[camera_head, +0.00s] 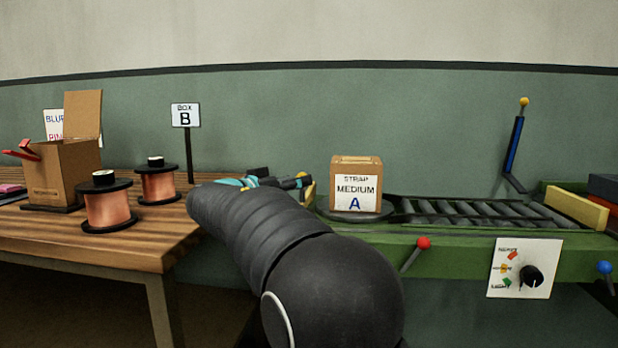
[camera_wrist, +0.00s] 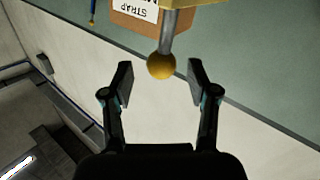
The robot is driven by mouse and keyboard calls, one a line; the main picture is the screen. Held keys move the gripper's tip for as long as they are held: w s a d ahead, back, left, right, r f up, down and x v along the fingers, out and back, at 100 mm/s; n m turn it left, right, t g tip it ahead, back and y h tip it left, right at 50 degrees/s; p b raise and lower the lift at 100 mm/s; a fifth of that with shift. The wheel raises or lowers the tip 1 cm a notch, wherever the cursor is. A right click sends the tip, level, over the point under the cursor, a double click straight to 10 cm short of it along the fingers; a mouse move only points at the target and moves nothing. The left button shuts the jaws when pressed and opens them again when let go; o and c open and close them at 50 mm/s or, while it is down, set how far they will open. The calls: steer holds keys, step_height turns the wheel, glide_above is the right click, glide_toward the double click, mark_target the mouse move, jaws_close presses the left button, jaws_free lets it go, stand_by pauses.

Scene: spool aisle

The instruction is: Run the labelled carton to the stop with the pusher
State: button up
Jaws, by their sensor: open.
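The carton (camera_head: 356,180) is brown, labelled STRAP MEDIUM A, and stands upright on a dark round plate (camera_head: 345,214) at the left end of the roller track (camera_head: 480,213). Part of its label shows upside down in the wrist view (camera_wrist: 135,10). The pusher is mostly hidden in the head view; the wrist view shows its yellow ball knob (camera_wrist: 161,66) on a grey rod below a yellow part. My gripper (camera_wrist: 160,82) is open, its fingers on either side of the knob with gaps. It shows left of the carton in the head view (camera_head: 303,181). A yellow block (camera_head: 576,207) crosses the track's right end.
A red-knobbed lever (camera_head: 415,252), a dial panel (camera_head: 525,268) and a blue-knobbed lever (camera_head: 605,268) line the green front. A tall blue lever (camera_head: 515,145) stands behind the rollers. The wooden table (camera_head: 90,235) at left holds copper spools (camera_head: 109,207) and an open box (camera_head: 65,170).

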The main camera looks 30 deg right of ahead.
steer(key=shift+x, duration=1.55)
